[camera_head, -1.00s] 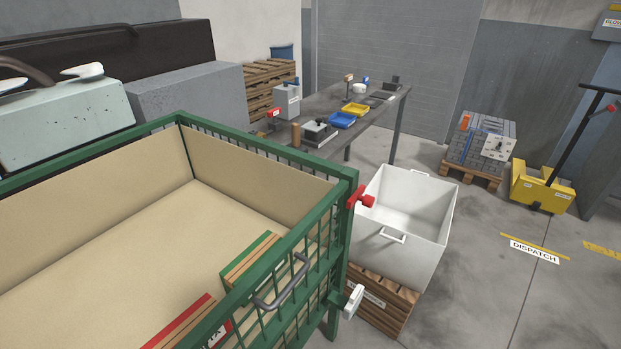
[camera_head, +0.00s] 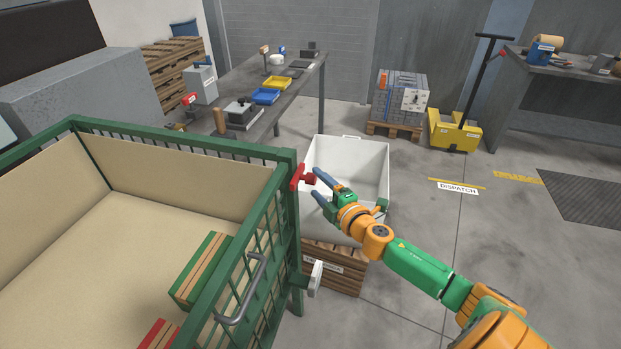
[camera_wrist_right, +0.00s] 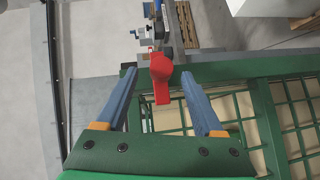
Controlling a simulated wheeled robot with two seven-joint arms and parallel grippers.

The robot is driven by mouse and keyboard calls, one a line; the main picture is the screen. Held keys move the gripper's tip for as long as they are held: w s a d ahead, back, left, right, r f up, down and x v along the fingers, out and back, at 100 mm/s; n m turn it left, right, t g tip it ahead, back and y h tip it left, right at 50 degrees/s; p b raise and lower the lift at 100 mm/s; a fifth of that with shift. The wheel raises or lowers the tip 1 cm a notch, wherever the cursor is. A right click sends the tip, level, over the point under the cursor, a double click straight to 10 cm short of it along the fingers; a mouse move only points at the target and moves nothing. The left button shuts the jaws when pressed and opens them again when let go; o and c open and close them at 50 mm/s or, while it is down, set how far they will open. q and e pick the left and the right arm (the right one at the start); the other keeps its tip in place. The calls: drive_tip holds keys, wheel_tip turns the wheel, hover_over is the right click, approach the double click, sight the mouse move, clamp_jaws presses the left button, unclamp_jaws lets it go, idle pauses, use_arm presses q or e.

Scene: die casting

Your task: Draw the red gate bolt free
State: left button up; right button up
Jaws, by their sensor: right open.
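The red gate bolt (camera_head: 299,177) sits at the top corner of the green cage gate (camera_head: 262,262), its knob pointing right. My right gripper (camera_head: 316,184) is open just to the right of the bolt, with blue fingers pointing toward it. In the right wrist view the red bolt (camera_wrist_right: 161,72) shows between and slightly beyond the two open fingertips (camera_wrist_right: 157,80). The fingers appear apart from it. My left gripper is not in view.
A white bin (camera_head: 375,160) on a wooden pallet (camera_head: 340,275) stands right behind my gripper.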

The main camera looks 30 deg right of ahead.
sight(314, 183)
drive_tip(key=shift+w+d+f, duration=0.1)
drive_tip(key=shift+w+f, duration=0.1)
drive_tip(key=shift+w, duration=0.85)
drive_tip(key=shift+w+f, duration=0.15)
drive_tip(key=shift+w, duration=0.85)
clamp_jaws()
